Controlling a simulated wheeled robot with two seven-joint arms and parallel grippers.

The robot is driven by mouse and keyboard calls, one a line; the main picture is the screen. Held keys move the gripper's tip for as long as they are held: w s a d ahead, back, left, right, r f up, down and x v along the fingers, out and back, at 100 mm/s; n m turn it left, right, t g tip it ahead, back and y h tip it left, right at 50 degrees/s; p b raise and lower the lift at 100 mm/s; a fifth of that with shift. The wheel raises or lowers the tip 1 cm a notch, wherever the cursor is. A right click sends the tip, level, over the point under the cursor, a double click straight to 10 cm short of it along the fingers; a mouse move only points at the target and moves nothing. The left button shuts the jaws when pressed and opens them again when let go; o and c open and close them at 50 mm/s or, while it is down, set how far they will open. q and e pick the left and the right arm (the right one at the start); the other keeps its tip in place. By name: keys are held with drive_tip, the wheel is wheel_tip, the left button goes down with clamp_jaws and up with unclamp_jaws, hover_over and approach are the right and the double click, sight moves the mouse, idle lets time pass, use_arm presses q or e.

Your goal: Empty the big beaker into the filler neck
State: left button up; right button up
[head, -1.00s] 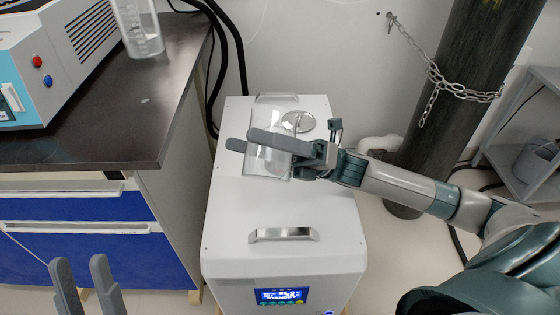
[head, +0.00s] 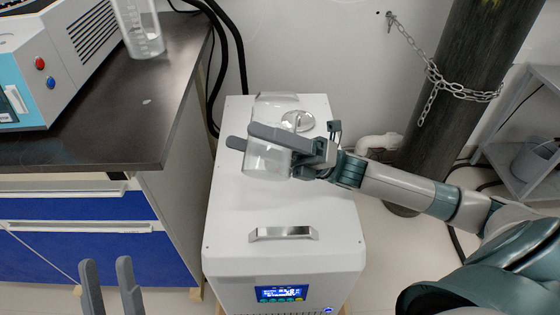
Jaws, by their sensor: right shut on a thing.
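The big clear beaker (head: 266,165) is held by my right gripper (head: 264,140) above the top of the white machine (head: 232,215). The gripper's grey fingers are closed around it, one across its front. The beaker is tilted, its far end pointing to the back of the machine. The round filler neck (head: 298,121) on the machine's top lies just beyond and right of the fingers, partly beside the beaker's far end. Whether liquid is in the beaker is too unclear to tell. My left gripper (head: 107,268) is at the lower left, fingers apart and empty.
A dark bench (head: 110,135) with blue drawers stands on the left, carrying a clear cylinder (head: 138,28) and a blue-white device (head: 55,60). Black hoses (head: 235,60) run behind. A chained gas cylinder (head: 455,80) and a grey shelf (head: 530,110) are at the right.

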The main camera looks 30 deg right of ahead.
use_arm(q)
drive_tip(key=shift+d+f, duration=0.1)
drive_tip(key=shift+f, duration=0.15)
use_arm(e)
drive_tip(key=shift+r+t, duration=0.1)
drive_tip(key=shift+t, duration=0.2)
use_arm(q)
drive_tip(key=shift+d+f+g+p, duration=0.4)
drive_tip(key=shift+d+f+g, duration=0.05)
drive_tip(key=shift+f+g, duration=0.25)
use_arm(e)
drive_tip(key=shift+w+d+m+t, duration=0.15)
drive_tip(key=shift+m+t, duration=0.35)
drive_tip(key=shift+m, duration=0.3)
drive_tip(key=shift+w+d+m+t, duration=0.1)
drive_tip(key=shift+m+t, duration=0.4)
drive_tip(key=shift+m, duration=0.3)
use_arm(q)
drive_tip(key=shift+s+d+f+g, duration=0.15)
drive_tip(key=shift+f+g, duration=0.15)
drive_tip(key=shift+f, duration=0.05)
use_arm(e)
drive_tip(key=shift+w+d+m+h, duration=0.1)
drive_tip(key=shift+w+m+h, duration=0.05)
drive_tip(key=shift+m+h, duration=0.15)
